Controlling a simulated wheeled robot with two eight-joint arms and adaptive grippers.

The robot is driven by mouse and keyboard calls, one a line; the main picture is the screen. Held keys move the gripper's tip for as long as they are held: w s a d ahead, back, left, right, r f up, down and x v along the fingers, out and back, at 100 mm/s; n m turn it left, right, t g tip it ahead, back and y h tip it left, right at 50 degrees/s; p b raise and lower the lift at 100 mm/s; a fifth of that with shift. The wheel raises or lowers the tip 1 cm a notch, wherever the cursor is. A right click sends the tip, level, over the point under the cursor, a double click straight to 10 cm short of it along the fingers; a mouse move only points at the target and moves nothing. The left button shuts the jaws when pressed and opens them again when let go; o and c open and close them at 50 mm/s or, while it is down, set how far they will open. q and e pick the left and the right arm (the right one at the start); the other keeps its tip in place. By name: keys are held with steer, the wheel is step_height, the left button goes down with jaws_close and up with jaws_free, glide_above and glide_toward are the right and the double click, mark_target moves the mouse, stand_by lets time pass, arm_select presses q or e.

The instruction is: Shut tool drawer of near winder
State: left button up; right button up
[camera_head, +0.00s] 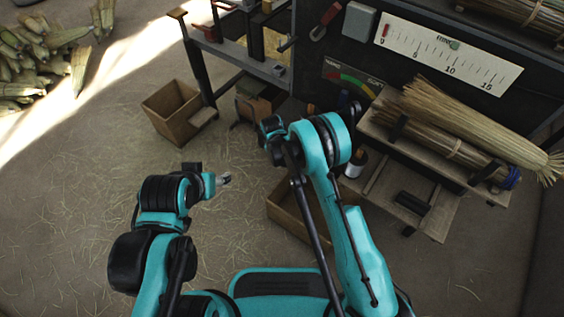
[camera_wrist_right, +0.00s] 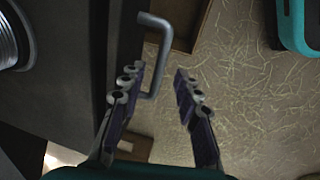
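The near winder (camera_head: 300,65) is a dark machine at the upper right of the head view. I cannot tell for sure whether that face is the tool drawer. My right gripper (camera_wrist_right: 155,85) is open; the handle's near end lies between its fingers in the picture, with no clear grip on it. In the head view, my right gripper (camera_head: 270,127) is small and partly hidden by its arm. My left gripper (camera_head: 224,179) is over the floor, away from the winder; its fingers are unclear.
An open wooden box (camera_head: 285,217) lies below my right arm, partly hidden. Another wooden box (camera_head: 165,108) stands left of the frame. Broom bundles (camera_head: 470,130) lie on a rack at the right. Corn husks (camera_head: 35,55) are piled at the upper left. Straw-strewn floor is open at left.

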steer(key=shift+w+d+f+b, duration=0.1)
steer(key=shift+f+b, duration=0.05)
steer(key=shift+f, duration=0.5)
steer(key=shift+w+d+f+b, duration=0.1)
steer(key=shift+f+b, duration=0.05)
steer(key=shift+f, duration=0.45)
jaws_close()
steer(key=shift+w+d, duration=0.65)
steer(key=shift+w, duration=0.35)
jaws_free()
steer(key=shift+d, duration=0.1)
step_height(320, 180, up, 12)
steer(key=s+a, duration=0.1)
steer(key=shift+s+a, duration=0.2)
steer(key=shift+s, duration=0.15)
